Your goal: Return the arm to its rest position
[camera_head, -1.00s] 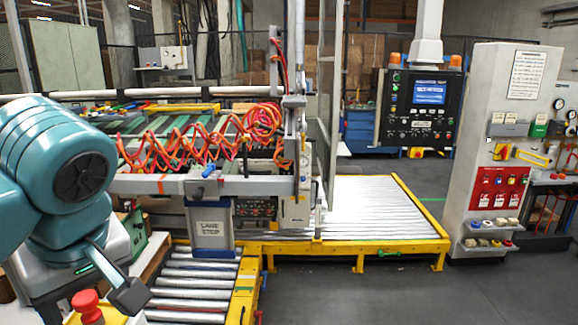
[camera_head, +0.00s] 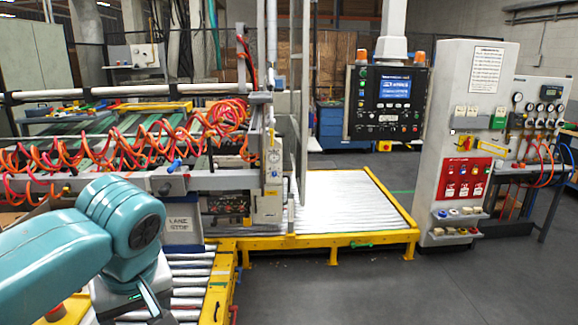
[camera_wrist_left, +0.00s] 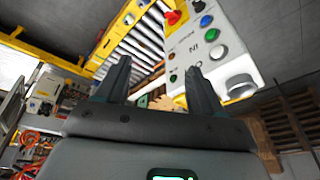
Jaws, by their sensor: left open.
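My left arm (camera_head: 132,220) is teal and comes in from the left edge of the head view, bent down over the rollers. My right arm and gripper are in neither view.
A roller conveyor (camera_head: 190,270) with a yellow frame lies under my left arm. In the wrist view, a button box (camera_wrist_left: 208,50) is close beyond the fingers. The lane stop box (camera_head: 181,222) stands near my arm. Open floor (camera_head: 340,290) lies right.

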